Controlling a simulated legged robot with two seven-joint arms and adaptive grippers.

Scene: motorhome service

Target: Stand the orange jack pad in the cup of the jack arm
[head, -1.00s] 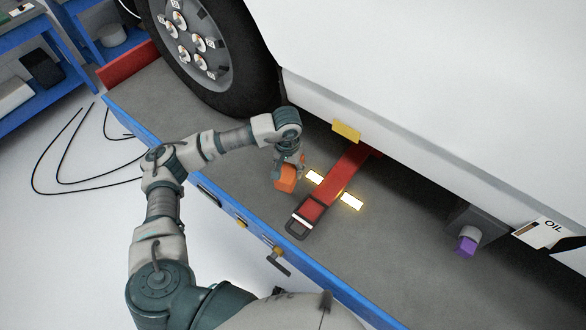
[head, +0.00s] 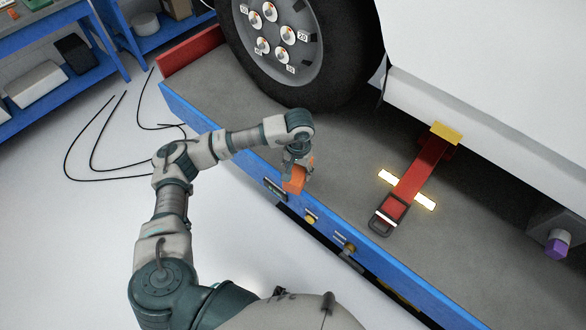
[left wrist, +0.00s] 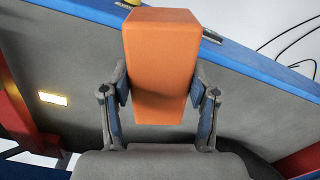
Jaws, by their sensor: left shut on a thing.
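The orange jack pad (head: 294,179) is a block held in my left gripper (head: 299,165), above the blue edge of the lift platform in the head view. In the left wrist view the orange jack pad (left wrist: 161,60) sits between both fingers of my left gripper (left wrist: 161,95), which touch its sides. The red jack arm (head: 418,173) lies on the grey platform to the right of the gripper, apart from it. Its near end has a dark frame (head: 389,214); I cannot make out the cup clearly. My right gripper is not in view.
The white motorhome body (head: 490,80) overhangs the platform, with a wheel (head: 290,45) at upper left of it. A yellow block (head: 446,132) is at the jack arm's far end. Lit strips (head: 424,201) lie beside the arm. The blue platform edge (head: 225,148) runs diagonally. Black cables lie on the floor.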

